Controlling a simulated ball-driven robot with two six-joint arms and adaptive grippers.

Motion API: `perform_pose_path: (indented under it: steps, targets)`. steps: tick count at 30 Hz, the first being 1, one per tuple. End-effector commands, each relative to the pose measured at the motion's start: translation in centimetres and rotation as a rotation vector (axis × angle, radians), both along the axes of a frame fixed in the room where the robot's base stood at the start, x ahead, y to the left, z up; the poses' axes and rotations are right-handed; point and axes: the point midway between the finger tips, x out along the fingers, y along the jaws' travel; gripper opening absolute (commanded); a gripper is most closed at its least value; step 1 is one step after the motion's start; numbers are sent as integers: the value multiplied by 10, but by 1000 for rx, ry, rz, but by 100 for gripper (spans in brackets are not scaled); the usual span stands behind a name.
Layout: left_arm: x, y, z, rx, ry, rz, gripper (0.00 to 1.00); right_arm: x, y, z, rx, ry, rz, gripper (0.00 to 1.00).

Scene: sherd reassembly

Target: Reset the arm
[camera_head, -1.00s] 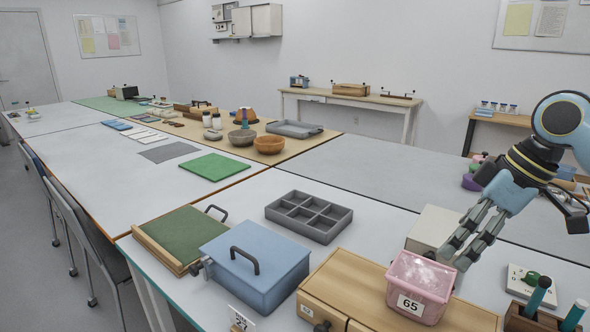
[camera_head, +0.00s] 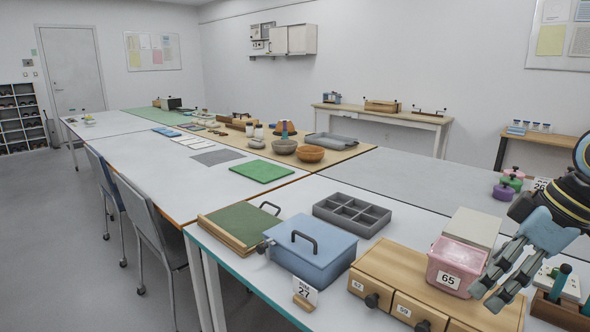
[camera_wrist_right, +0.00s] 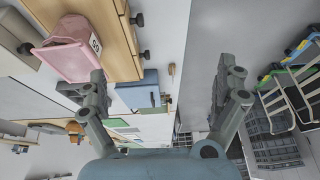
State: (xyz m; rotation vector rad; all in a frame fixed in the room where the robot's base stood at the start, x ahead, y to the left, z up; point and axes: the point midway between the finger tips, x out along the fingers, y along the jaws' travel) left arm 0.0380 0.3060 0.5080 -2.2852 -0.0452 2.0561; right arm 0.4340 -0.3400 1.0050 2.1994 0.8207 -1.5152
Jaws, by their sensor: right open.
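My right gripper (camera_head: 494,285) is at the right edge of the head view, just right of the pink box labelled 65 (camera_head: 456,266). Its two fingers are spread with nothing between them, and the right wrist view (camera_wrist_right: 162,100) also shows them wide apart. The pink box stands on a wooden drawer unit (camera_head: 394,282); in the right wrist view the box (camera_wrist_right: 72,50) is left of the fingers. My left gripper is in neither view.
A blue lidded box (camera_head: 313,250), a green board (camera_head: 240,226) and a grey compartment tray (camera_head: 352,214) stand on the near table. A white box (camera_head: 472,228) is behind the pink one. A wooden rack (camera_head: 560,312) with teal-topped tools is at right. Chairs line the left side.

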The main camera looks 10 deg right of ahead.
Motion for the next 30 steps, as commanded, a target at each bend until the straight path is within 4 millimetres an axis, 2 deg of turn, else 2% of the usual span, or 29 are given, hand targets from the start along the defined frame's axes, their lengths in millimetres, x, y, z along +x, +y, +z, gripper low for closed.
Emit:
perform_pose_path:
  steps: [8, 18, 24, 30]
  targets:
    - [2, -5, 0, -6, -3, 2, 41, -32, 26, -35, -28, 18, -62, 100]
    - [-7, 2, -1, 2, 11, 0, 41, -99, 63, -73, -74, 26, -230, 100]
    - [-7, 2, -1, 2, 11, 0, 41, -140, 75, -80, -100, 21, -364, 100]
    - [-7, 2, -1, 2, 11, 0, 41, -181, 77, -76, -133, 15, -515, 100]
